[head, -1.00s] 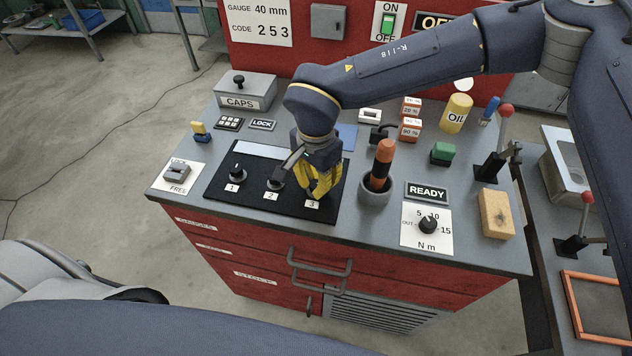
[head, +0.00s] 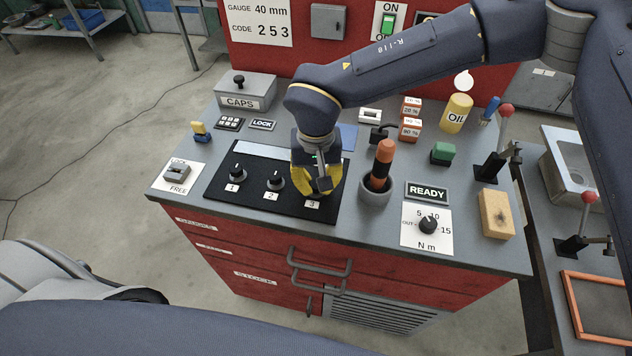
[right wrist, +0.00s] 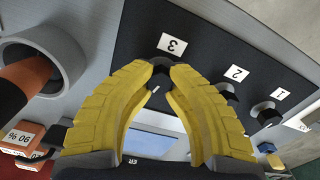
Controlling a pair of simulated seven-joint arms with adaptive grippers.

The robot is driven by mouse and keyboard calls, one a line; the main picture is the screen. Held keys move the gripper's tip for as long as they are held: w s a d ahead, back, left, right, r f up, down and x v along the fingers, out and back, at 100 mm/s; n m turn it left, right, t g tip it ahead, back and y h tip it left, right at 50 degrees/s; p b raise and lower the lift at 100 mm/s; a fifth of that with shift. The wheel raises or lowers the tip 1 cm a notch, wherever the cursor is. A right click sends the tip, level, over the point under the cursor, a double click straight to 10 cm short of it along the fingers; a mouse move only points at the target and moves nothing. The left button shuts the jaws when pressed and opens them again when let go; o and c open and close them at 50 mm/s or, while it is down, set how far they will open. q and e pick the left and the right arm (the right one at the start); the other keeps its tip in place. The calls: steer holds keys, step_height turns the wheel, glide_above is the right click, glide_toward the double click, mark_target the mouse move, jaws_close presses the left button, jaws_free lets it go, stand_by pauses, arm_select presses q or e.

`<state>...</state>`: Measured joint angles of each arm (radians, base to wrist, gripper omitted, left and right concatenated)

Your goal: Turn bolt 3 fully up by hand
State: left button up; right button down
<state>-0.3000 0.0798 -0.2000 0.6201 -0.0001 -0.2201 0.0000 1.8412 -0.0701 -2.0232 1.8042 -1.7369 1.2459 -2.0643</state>
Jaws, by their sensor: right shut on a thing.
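The black plate (head: 270,205) on the bench carries bolt 1 (head: 237,175), bolt 2 (head: 275,182) and bolt 3, each beside a white number label. In the head view bolt 3 is hidden behind my right gripper (head: 318,190), whose yellow fingers point down just behind the label 3 (head: 312,205). In the right wrist view the dark head of bolt 3 (right wrist: 159,66) shows between the fingertips of the right gripper (right wrist: 158,70), which are shut on it. How far the bolt is turned cannot be seen. My left gripper is not in view.
A grey cup (head: 374,192) with an orange-handled tool stands close to the right of the plate. A READY sign (head: 427,192) and a torque dial (head: 428,225) are further right. A lock switch (head: 177,172) is left of the plate. The bench's front strip is clear.

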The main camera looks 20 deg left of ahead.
steer(key=shift+s+d+f+n, duration=0.15)
steer(key=shift+s+f+n, duration=0.15)
steer(key=shift+n, duration=0.2)
steer(key=c, duration=1.1)
jaws_free()
steer(key=shift+w+r, duration=0.15)
steer(key=shift+c, duration=0.2)
steer(key=shift+w+r, duration=0.1)
steer(key=shift+r, duration=0.2)
step_height(320, 180, up, 12)
steer(key=shift+f, duration=0.25)
